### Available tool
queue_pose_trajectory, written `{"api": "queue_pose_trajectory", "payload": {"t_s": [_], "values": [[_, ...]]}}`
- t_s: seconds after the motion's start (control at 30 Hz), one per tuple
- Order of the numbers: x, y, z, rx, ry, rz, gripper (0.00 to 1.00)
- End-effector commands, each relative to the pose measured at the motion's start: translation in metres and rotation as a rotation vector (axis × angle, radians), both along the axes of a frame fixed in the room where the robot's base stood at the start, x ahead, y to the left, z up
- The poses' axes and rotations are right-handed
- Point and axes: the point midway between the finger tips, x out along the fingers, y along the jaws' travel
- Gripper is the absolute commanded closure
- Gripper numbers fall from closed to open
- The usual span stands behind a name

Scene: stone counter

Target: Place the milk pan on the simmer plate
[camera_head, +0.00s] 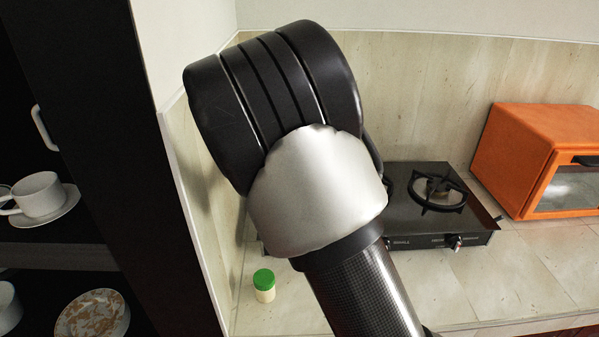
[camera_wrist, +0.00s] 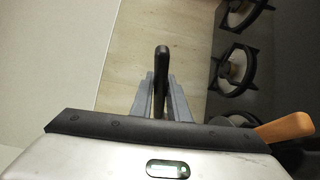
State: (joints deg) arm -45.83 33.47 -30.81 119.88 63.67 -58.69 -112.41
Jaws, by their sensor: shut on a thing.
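My gripper (camera_wrist: 160,92) is shut on a slim black handle (camera_wrist: 161,62), which stands out between its two grey fingers in the wrist view. Whatever the handle belongs to is hidden behind the gripper body, so I cannot tell for sure that it is the milk pan. A wooden handle (camera_wrist: 284,128) of another item shows at the lower right, partly covered by the gripper body. The black stove (camera_head: 420,228) has ring burners (camera_head: 438,191); several show in the wrist view (camera_wrist: 234,70). I cannot tell which is the simmer plate. My arm hides my gripper in the head view.
An orange oven (camera_head: 535,150) stands right of the stove. A green-lidded jar (camera_head: 264,285) stands on the stone counter (camera_head: 500,275) at front left. Dark shelves at far left hold a white cup (camera_head: 38,194) and a patterned dish (camera_head: 92,315). The front right counter is clear.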

Motion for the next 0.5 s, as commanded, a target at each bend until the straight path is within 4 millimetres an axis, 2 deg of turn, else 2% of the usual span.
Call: {"api": "queue_pose_trajectory", "payload": {"t_s": [0.37,0.5], "values": [[0.001,0.000,-0.004,0.039,-0.037,-0.001,1.00],[0.001,0.000,-0.015,0.054,-0.043,0.000,1.00]]}}
